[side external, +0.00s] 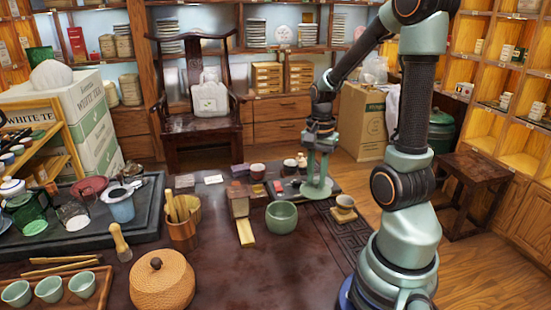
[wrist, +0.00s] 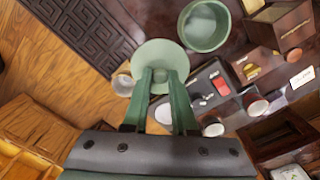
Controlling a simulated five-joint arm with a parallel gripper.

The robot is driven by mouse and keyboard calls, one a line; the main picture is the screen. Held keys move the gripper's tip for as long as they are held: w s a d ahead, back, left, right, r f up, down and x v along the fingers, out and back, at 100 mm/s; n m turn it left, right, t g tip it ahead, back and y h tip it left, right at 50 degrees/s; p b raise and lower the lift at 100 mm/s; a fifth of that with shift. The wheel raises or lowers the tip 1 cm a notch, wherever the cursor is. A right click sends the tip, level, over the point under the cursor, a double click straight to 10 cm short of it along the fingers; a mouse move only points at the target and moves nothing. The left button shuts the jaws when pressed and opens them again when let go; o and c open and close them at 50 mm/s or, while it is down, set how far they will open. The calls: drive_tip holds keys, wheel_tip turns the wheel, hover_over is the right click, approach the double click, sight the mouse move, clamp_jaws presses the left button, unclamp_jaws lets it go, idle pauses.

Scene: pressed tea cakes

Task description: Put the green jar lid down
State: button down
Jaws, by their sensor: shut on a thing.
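The green jar lid (side external: 321,190) is a pale green disc at the far right part of the dark table. It also shows in the wrist view (wrist: 160,53), just beyond my fingertips. My gripper (side external: 318,178) points down over it and is shut on it; the fingertips (wrist: 161,73) meet near the lid's middle and hide its grip. I cannot tell whether the lid touches the table or hangs slightly above it. The open green jar (side external: 281,217) stands left and nearer the side camera; in the wrist view it is the round pot (wrist: 205,26) beside the lid.
A small cup on a wooden stand (side external: 344,208) is close by, right of the lid. A dark tray with a red item (side external: 278,186) and small cups (side external: 257,171) lie to the left. A patterned dark runner (wrist: 85,30) lies near the table edge.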

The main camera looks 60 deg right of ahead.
wheel_tip(320, 180, down, 11)
drive_tip(key=shift+r, duration=0.15)
idle(0.4)
drive_tip(key=c, duration=0.7)
unclamp_jaws()
